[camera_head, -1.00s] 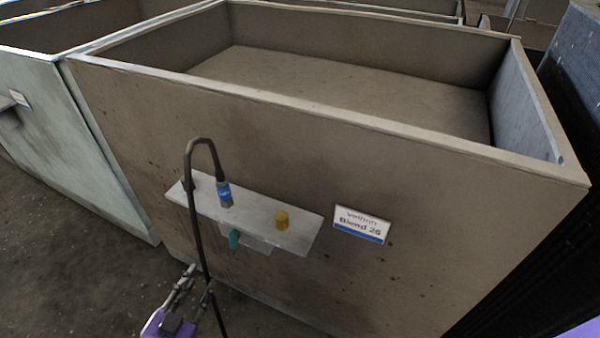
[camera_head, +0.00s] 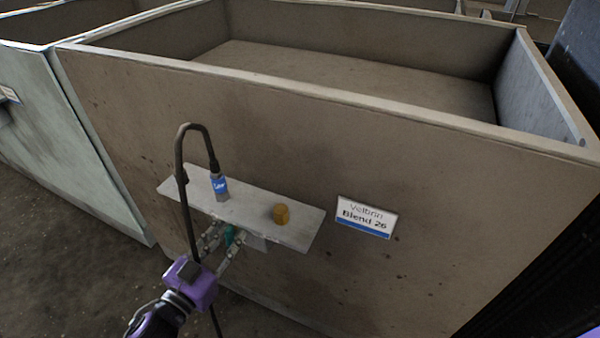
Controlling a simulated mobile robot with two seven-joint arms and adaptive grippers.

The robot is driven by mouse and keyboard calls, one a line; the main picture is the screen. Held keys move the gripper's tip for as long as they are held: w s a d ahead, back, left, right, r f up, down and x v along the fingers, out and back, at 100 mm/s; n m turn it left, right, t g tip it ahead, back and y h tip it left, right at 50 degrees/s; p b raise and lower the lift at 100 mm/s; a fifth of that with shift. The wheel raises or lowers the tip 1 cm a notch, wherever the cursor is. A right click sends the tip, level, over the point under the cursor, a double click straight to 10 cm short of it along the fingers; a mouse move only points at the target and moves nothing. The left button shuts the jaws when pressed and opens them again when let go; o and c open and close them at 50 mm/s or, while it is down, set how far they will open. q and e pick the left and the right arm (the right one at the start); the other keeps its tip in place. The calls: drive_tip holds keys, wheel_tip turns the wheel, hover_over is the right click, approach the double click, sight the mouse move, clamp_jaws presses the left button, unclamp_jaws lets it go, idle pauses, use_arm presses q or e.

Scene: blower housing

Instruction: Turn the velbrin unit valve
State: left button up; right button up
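The velbrin unit (camera_head: 150,105) is a large brown open-topped bin with a white label (camera_head: 366,217) reading "Velbrin Blend 26". A small teal valve handle (camera_head: 229,236) sits under the shelf on its front wall. My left gripper (camera_head: 222,238), on a purple wrist, reaches up from below with its fingers on either side of the valve handle. The fingers look spread; whether they touch the handle I cannot tell. They partly hide the handle. My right gripper is not in view.
A dark curved hose (camera_head: 181,170) hangs close by my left gripper. A paler bin (camera_head: 60,150) stands at left.

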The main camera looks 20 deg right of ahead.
use_arm(q)
drive_tip(key=shift+d, duration=0.1)
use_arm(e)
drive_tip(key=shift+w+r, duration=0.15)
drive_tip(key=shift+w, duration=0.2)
use_arm(q)
clamp_jaws()
